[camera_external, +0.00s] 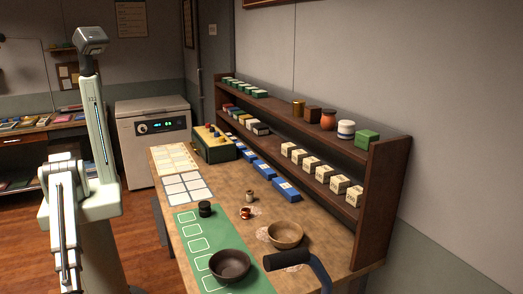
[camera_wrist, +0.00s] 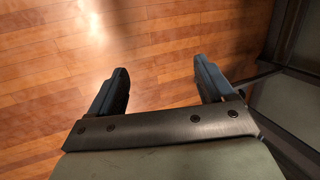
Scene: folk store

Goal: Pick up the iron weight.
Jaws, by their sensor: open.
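A small dark cylinder (camera_external: 205,209), which looks like the iron weight, stands upright on the green mat (camera_external: 188,217) on the wooden table; I cannot be sure what it is. It does not show in the wrist view. My gripper (camera_wrist: 161,72) shows in the wrist view with its two dark fingers spread apart and nothing between them. It is over the wooden floor, away from the table top. In the external view my arm stands at the left, apart from the dark cylinder, and I cannot make out the fingers there.
A dark bowl (camera_external: 230,265) and a tan bowl (camera_external: 286,234) stand near the cylinder. Small items (camera_external: 249,197) and a black-ended bent object (camera_external: 288,259) are to its right. A two-tier shelf (camera_external: 383,200) lines the wall. A green box (camera_external: 214,146) stands at the back.

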